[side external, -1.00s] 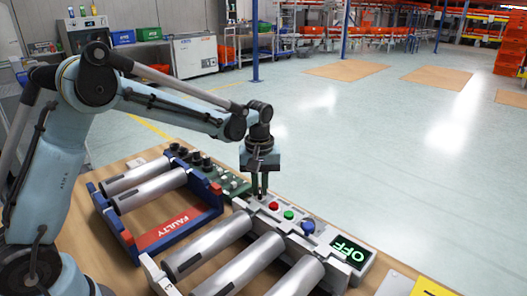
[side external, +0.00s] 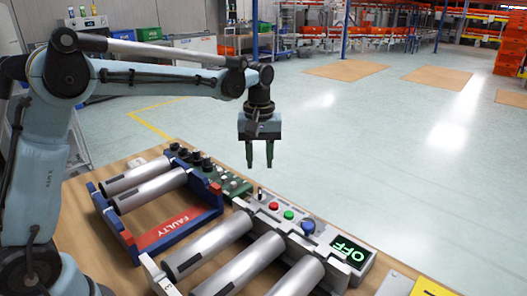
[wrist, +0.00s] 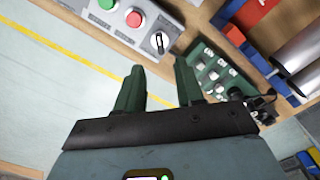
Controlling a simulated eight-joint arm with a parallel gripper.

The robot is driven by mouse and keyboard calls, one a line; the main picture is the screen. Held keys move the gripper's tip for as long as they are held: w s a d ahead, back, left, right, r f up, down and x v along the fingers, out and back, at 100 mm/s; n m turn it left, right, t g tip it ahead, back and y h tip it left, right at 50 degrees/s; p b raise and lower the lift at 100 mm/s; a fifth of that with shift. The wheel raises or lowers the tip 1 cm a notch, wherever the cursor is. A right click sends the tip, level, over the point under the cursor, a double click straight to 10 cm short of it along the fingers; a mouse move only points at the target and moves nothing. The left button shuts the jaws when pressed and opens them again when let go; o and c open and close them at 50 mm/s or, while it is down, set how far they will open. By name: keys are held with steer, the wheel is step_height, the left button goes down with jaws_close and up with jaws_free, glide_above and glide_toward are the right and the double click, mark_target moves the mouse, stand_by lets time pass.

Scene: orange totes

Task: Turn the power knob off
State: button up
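The power knob (side external: 260,193) sits at the left end of the grey control panel (side external: 297,240). In the wrist view the knob (wrist: 159,42) is a round dial with a dark and white pointer, beside the red button (wrist: 134,19). The panel's display (side external: 349,250) reads OFF in green letters. My gripper (side external: 260,165) is above the knob, clear of it, with its fingers pointing down. Its two green fingers are apart and empty, and they also show in the wrist view (wrist: 157,82).
The panel also carries a green button (side external: 289,215) and a blue knob (side external: 308,227). Silver cylinders lie in front of it. The space above the panel is free.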

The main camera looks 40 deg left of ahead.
steer(key=shift+r, duration=1.9)
steer(key=s+f+m+t, duration=0.1)
steer(key=s+m+t, duration=0.2)
steer(key=s, duration=0.5)
steer(key=s+f+m+t, duration=0.2)
steer(key=s+m+t, duration=0.2)
steer(key=s, duration=0.5)
steer(key=shift+s+d+f+m, duration=0.15)
steer(key=shift+d+f+m, duration=0.15)
steer(key=shift+m, duration=0.8)
